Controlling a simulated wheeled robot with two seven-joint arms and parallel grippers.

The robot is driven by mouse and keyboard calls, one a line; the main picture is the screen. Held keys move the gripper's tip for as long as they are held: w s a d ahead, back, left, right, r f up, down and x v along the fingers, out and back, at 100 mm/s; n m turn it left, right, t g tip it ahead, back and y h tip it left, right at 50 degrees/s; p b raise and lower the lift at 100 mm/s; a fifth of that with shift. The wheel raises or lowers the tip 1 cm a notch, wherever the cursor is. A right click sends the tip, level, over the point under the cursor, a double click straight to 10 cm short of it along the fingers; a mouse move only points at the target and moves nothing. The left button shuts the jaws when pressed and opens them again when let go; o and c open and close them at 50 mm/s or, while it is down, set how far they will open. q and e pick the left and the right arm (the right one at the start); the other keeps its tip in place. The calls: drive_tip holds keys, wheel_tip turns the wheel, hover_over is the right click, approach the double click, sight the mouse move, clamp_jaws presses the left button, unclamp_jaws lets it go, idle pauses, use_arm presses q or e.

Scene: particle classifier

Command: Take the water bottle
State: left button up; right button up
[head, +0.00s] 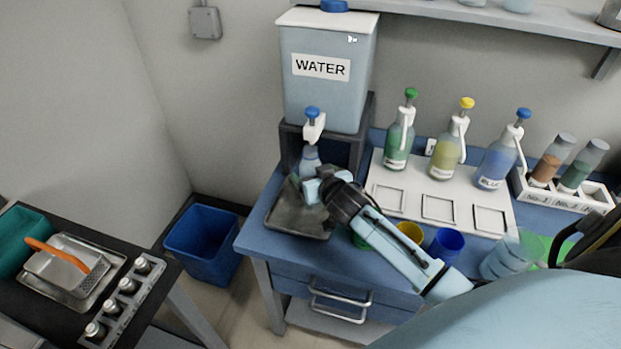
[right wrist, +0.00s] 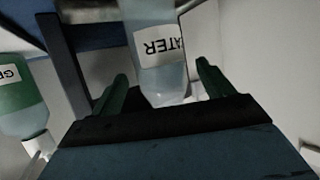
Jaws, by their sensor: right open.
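The water bottle (head: 309,160) is a clear pump bottle with a white nozzle and blue knob. It stands upright on the grey tray in front of the water tank. My right gripper (head: 318,186) is open and low at the bottle, covering its lower part in the head view. In the right wrist view, the bottle (right wrist: 160,72) with its partly visible WATER label appears upside down between the two spread fingers of my gripper (right wrist: 165,84). I cannot tell whether either finger touches it. My left gripper is not in view.
The water tank (head: 324,95) is close behind. Green (head: 398,140), yellow (head: 447,152) and blue (head: 496,163) pump bottles stand right on a white rack. Small coloured cups (head: 447,244) sit beside my right arm. A blue bin (head: 204,243) is on the floor.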

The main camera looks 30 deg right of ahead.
drive_tip(key=shift+x, duration=1.2)
drive_tip(key=shift+w+f, duration=0.1)
drive_tip(key=shift+w, duration=0.1)
drive_tip(key=c, duration=1.2)
drive_tip(key=shift+c, duration=1)
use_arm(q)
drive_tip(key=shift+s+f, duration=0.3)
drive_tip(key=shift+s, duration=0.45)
use_arm(e)
drive_tip(key=shift+r, duration=0.2)
